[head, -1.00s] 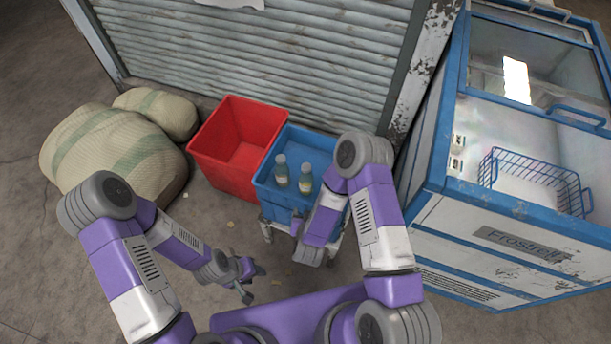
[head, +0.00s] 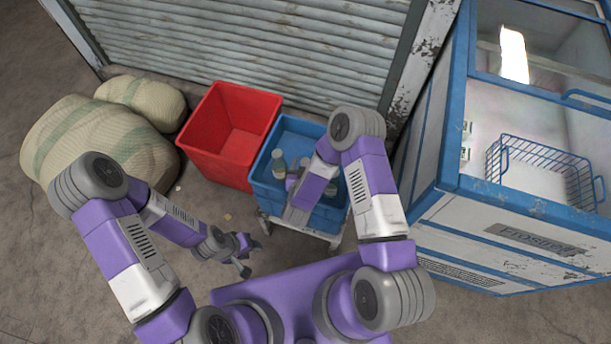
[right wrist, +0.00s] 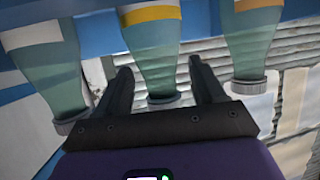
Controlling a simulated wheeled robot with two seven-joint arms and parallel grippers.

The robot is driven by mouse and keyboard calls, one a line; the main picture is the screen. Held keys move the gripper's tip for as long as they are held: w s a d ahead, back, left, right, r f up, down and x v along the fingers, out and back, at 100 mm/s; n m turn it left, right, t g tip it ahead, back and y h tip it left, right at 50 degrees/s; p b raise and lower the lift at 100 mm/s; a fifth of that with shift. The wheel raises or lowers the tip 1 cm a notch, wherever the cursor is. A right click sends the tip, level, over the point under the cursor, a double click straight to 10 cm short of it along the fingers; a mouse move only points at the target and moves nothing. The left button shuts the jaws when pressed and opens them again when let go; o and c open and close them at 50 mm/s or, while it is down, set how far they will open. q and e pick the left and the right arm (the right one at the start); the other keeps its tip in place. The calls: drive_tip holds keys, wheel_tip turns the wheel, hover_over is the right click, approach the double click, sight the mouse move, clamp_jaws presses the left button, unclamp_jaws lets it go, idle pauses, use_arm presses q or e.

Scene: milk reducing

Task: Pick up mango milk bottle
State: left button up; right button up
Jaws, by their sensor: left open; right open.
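Bottles with greenish lower parts and grey caps fill the right wrist view. The middle bottle (right wrist: 155,50) has a yellow label band, the right bottle (right wrist: 249,45) an orange one, and the left bottle (right wrist: 45,60) a whitish one. I cannot read which is mango. My right gripper (right wrist: 160,68) is open, its two fingers on either side of the middle bottle; contact is unclear. In the head view, a bottle (head: 279,163) stands in the blue crate (head: 330,217), and my right arm partly covers the others. My left gripper (head: 247,256) is open and empty above the floor.
The blue crate sits on a wheeled metal stand beside a red crate (head: 208,158). A blue and white freezer (head: 510,245) with a wire basket (head: 545,172) stands to the right. Stuffed sacks (head: 85,150) lie left. A shutter (head: 260,45) closes off the back.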

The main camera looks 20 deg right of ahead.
drive_tip(key=shift+x, duration=0.8)
drive_tip(key=shift+c, duration=0.5)
clamp_jaws()
